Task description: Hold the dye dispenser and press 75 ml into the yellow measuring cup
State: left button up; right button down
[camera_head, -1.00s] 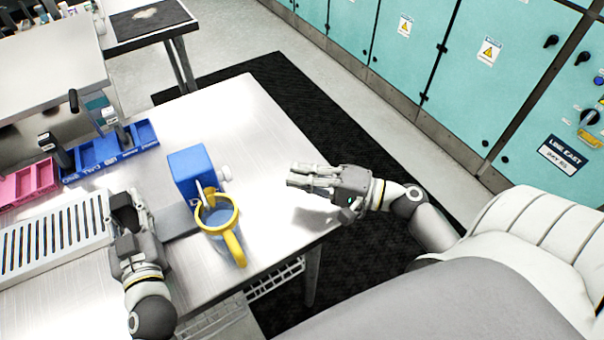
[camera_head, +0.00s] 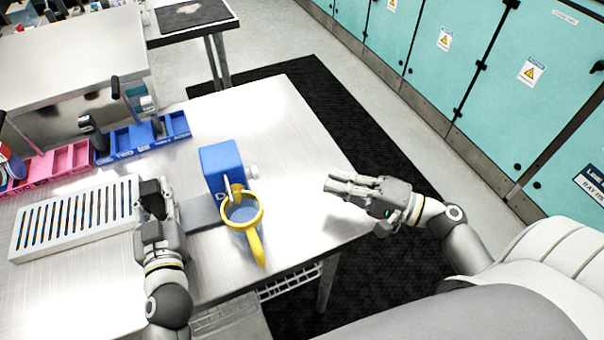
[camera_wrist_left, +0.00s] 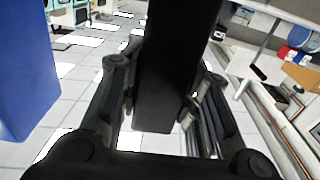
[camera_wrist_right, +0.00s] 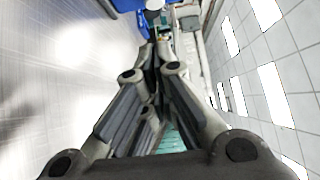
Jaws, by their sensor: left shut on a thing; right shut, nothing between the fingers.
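The dye dispenser (camera_head: 220,166) is a blue box with a white knob (camera_head: 252,171) on its right side. It stands on the table; its blue side also shows in the left wrist view (camera_wrist_left: 25,75). The yellow measuring cup (camera_head: 258,248), a clear cup with yellow rim and handle, stands close in front of it and overlaps its lower front. My left gripper (camera_head: 152,190) is left of the dispenser, shut on a black bar-like part (camera_wrist_left: 175,70). What that part belongs to is unclear. My right gripper (camera_head: 332,184) is shut and empty, apart from the knob on its right.
A slatted white rack (camera_head: 75,222) lies left of my left gripper. A grey plate (camera_head: 200,213) lies between that gripper and the cup. Blue (camera_head: 178,123) and pink (camera_head: 45,165) trays stand at the back left. The table (camera_head: 280,110) is clear behind the dispenser.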

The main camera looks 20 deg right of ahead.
aim_at(255, 172)
jog(key=shift+s+d, duration=0.25)
jog(key=x, duration=1)
jog(key=shift+r, duration=0.1)
jog(key=a, duration=0.3)
jog(key=shift+w+a, duration=0.1)
jog(key=shift+a, duration=0.4)
